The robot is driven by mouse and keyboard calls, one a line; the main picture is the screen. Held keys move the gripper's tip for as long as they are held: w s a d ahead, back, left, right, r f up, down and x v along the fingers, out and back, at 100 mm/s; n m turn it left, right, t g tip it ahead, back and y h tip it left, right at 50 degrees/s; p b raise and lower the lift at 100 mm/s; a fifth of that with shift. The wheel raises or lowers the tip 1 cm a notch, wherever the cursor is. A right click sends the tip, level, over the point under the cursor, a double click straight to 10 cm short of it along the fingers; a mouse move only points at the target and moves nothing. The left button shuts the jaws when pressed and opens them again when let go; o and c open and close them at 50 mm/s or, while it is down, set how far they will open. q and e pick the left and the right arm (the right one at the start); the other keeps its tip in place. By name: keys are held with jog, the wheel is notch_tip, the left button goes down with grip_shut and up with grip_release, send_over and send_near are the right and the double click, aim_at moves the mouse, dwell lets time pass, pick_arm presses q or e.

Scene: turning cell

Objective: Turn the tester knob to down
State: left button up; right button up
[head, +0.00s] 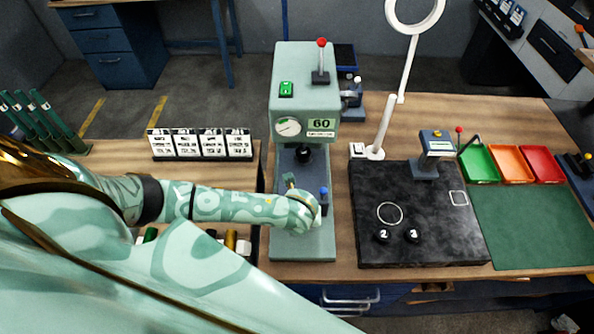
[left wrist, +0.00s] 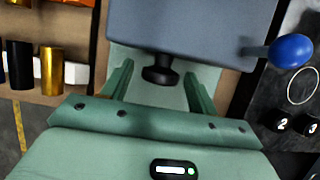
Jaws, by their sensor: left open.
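The tester (head: 305,100) is a pale green machine with a round gauge (head: 288,127), a "60" display, a green switch (head: 286,89) and a red-topped lever (head: 321,60). A dark round part (head: 303,153) sits under its head. My left gripper (head: 303,208) is low over the tester's base, beside a blue-topped handle (head: 324,192). In the left wrist view, my open left gripper (left wrist: 160,84) has a black knob (left wrist: 160,72) between its fingers, below a grey block (left wrist: 185,30). Contact cannot be told. The blue ball (left wrist: 291,50) is right of the fingers. My right gripper is not in view.
Right of the tester lie a black plate (head: 430,220) with two numbered black knobs, a white ring lamp (head: 408,70), and green, orange and red trays (head: 512,164). A card rack (head: 200,144) and several cylinders (head: 231,240) stand to the left. The green mat (head: 530,220) is bare.

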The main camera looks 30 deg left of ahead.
pick_arm(q)
jog(key=c, duration=0.9)
jog(key=shift+a+t+h, duration=0.1)
jog(key=shift+t+h, duration=0.2)
jog(key=shift+h, duration=0.3)
jog(key=shift+s+a+f+n+t+h, duration=0.15)
jog(key=shift+n+t+h, duration=0.25)
jog(key=shift+h, duration=0.2)
jog(key=shift+a+f+t+h+b, duration=0.1)
jog(key=shift+f+t+h+b, duration=0.1)
jog(key=shift+t+h+b, duration=0.7)
jog(key=t+h+b, duration=0.1)
jog(key=h+b, duration=0.1)
jog(key=b, duration=0.1)
jog(key=n+t+h+b, duration=0.1)
jog(key=h+b, duration=0.1)
jog(key=b, duration=0.2)
jog(key=f+n+t+h+b, duration=0.1)
jog(key=t+h+b, duration=0.1)
jog(key=b, duration=0.2)
jog(key=shift+s+a, duration=0.15)
jog(key=shift+s, duration=0.1)
jog(key=shift+r+n+t+h+b, duration=0.3)
jog(key=shift+t+b, duration=0.2)
jog(key=shift+b, duration=0.55)
